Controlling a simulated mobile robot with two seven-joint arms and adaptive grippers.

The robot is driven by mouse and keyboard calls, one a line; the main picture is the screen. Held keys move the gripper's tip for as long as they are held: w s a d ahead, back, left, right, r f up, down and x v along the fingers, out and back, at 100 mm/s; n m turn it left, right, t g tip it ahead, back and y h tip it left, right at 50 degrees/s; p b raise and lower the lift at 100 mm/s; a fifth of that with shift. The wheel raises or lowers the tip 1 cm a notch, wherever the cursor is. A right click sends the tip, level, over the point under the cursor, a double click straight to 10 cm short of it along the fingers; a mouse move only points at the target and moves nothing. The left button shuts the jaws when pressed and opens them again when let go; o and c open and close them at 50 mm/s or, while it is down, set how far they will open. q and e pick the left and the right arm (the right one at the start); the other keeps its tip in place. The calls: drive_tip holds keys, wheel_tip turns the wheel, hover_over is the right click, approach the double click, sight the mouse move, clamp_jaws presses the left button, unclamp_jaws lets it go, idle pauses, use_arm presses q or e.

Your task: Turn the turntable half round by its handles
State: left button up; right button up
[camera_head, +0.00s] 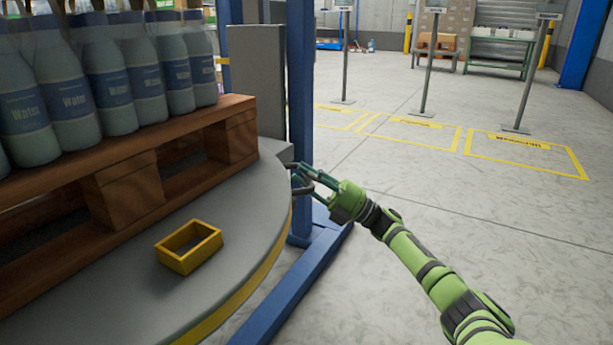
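The grey round turntable (240,215) with a yellow-striped rim fills the left and lower left. Whether the fingertips touch the rim I cannot tell. My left gripper is not in view. No second handle shows clearly.
A wooden pallet (128,192) loaded with several water bottles (108,80) sits on the turntable. A blue post (301,120) with a blue floor beam (290,292) stands close behind my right gripper. Yellow-marked floor bays (525,150) and open floor lie to the right.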

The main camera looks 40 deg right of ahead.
drive_tip(key=shift+o, duration=0.4)
drive_tip(key=shift+a+r, duration=0.1)
drive_tip(key=shift+s, duration=0.1)
drive_tip(key=v, duration=1.2)
